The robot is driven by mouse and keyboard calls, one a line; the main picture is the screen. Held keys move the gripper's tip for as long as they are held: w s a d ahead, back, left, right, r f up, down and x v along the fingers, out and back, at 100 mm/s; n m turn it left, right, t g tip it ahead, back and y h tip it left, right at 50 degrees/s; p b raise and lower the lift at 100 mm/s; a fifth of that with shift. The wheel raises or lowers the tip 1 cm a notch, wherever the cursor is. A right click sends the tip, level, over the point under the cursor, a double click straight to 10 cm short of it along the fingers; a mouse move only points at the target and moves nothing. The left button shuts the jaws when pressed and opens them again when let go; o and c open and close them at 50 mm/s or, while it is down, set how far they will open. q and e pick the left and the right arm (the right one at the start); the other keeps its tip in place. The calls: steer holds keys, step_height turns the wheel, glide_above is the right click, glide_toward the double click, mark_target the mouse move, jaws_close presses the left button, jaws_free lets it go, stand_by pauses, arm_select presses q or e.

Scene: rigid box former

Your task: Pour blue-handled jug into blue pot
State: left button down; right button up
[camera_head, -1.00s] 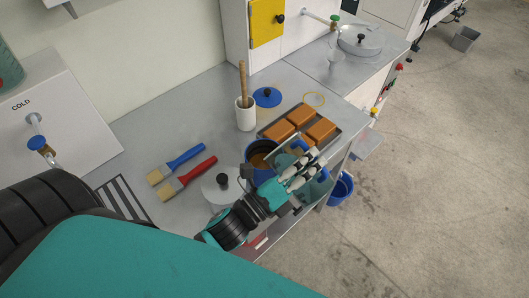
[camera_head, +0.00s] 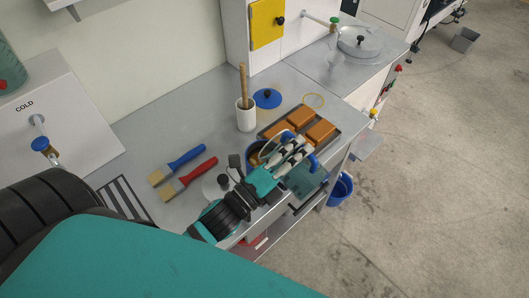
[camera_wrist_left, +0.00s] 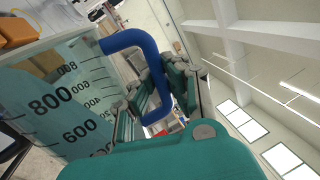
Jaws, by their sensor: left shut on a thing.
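The clear jug (camera_head: 308,182) with the blue handle (camera_head: 314,163) is in my left gripper (camera_head: 297,152), at the bench's front edge. In the left wrist view the gripper (camera_wrist_left: 160,88) is shut around the blue handle (camera_wrist_left: 128,42). The jug wall (camera_wrist_left: 70,100) shows black volume marks there and stands at a slant to the camera. The jug's rim appears beside or over the pot; the exact gap and any flow cannot be told. My right gripper is not in view.
A tray (camera_head: 334,133) of orange-brown blocks sits just behind the jug. A blue lid (camera_head: 267,98), a white holder (camera_head: 246,117) with a wooden handle and two brushes (camera_head: 190,175) lie around. A grey lid (camera_head: 216,188) is near my arm. A blue bucket (camera_head: 341,190) stands below the bench edge.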

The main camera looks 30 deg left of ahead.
arm_select(q)
steer(key=shift+w+a+r+n, duration=0.25)
steer(key=shift+a+n, duration=0.05)
steer(key=shift+a, duration=0.1)
steer(key=shift+s+a+r+n+p, duration=0.1)
steer(key=shift+a+r+n+p, duration=0.2)
steer(key=shift+p, duration=0.1)
